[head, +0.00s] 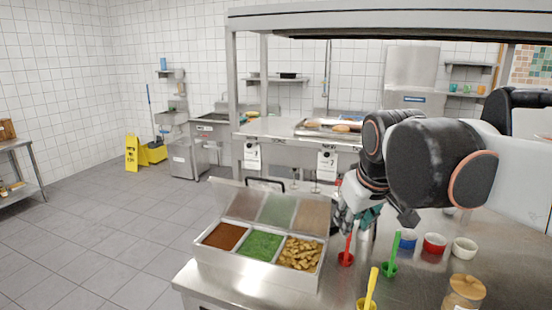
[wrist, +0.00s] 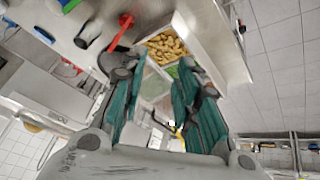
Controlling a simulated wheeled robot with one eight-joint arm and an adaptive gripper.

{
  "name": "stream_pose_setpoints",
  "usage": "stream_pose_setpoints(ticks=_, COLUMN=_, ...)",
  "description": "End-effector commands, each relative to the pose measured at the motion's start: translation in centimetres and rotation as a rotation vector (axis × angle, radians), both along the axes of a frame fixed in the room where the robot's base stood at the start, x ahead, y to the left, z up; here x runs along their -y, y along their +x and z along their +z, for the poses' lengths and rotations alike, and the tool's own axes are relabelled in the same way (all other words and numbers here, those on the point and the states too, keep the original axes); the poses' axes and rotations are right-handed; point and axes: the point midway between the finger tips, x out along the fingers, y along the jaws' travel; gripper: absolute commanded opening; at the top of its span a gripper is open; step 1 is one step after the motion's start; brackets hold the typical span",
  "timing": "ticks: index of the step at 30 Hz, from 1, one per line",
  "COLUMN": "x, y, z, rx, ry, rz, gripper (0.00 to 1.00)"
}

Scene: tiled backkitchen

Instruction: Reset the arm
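My arm reaches in from the right in the head view. It is bent, with my gripper (head: 354,214) low over the steel counter (head: 415,270), just right of the ingredient bin. In the wrist view my gripper (wrist: 158,80) has its two teal-padded fingers spread apart. Nothing is held between them; the bin and floor show through the gap. The red spoon in its red cup (head: 346,257) stands close below and in front of the gripper in the head view. I cannot tell the exact clearance.
The steel bin (head: 208,258) holds brown, green and golden fillings, its lid raised. Green (head: 390,268) and yellow (head: 366,303) spoon cups, blue, red and white bowls, and a wood-lidded jar (head: 463,294) crowd the counter. A tray (head: 299,128) with buns stands behind.

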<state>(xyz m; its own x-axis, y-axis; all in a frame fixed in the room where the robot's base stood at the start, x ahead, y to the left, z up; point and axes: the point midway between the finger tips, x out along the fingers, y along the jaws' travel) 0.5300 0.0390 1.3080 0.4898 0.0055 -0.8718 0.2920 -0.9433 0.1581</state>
Motion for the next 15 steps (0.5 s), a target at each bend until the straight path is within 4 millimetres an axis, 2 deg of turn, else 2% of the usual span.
stream_pose_setpoints(ticks=1, x=0.7, y=-2.0, z=-1.8, rx=0.01, ry=0.016, rz=-0.029, gripper=0.29)
stream_pose_setpoints(ticks=9, x=2.9, y=-10.7, z=-10.1, rx=0.065, ry=0.106, rz=-0.178, gripper=0.29)
stream_pose_setpoints(ticks=15, x=3.7, y=-15.0, z=-15.3, rx=0.095, ry=0.158, rz=-0.259, gripper=0.29)
